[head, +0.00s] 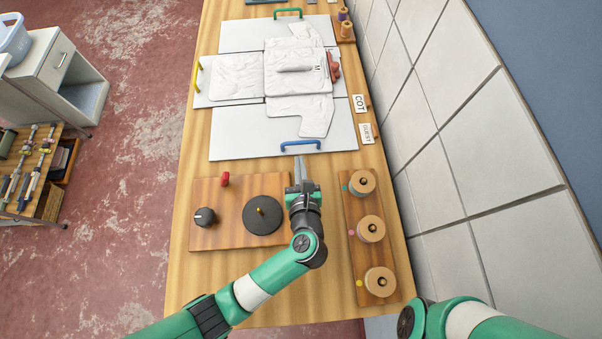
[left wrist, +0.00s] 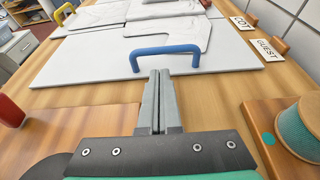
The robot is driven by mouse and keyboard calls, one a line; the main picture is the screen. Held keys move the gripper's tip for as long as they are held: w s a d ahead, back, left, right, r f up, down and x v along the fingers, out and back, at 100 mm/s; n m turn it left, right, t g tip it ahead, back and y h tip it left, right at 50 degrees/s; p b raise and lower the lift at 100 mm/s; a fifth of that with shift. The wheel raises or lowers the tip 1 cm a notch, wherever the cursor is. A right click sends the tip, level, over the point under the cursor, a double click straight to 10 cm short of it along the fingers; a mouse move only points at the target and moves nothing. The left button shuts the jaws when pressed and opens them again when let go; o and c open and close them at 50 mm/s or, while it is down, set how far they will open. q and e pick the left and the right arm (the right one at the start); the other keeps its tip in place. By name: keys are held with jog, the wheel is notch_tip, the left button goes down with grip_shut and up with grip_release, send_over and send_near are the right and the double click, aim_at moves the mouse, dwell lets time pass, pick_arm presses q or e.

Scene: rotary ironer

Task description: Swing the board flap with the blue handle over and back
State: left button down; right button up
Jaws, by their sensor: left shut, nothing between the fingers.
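The board flap (head: 240,135) with the blue handle (head: 300,144) lies flat at the near end of the folding board. A sleeve of the white shirt (head: 300,112) lies over part of it. My left gripper (head: 300,162) is just on the near side of the blue handle. In the left wrist view, its shut, empty fingers (left wrist: 157,82) point at the blue handle (left wrist: 165,52), which stands up like an arch from the flap (left wrist: 90,62). I cannot tell whether the fingertips touch the handle. My right arm shows at the lower right; its gripper is out of view.
Other flaps have a yellow handle (head: 197,76) and a green handle (head: 288,12). A wooden panel (head: 205,235) with knobs and a black disc (head: 262,214) is nearer. A spool rack (head: 350,230) stands right. The tiled wall (head: 460,130) bounds the right side.

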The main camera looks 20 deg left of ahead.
pick_arm(q)
jog(key=shift+x, duration=1.7)
pick_arm(e)
jog(key=shift+f, duration=0.25)
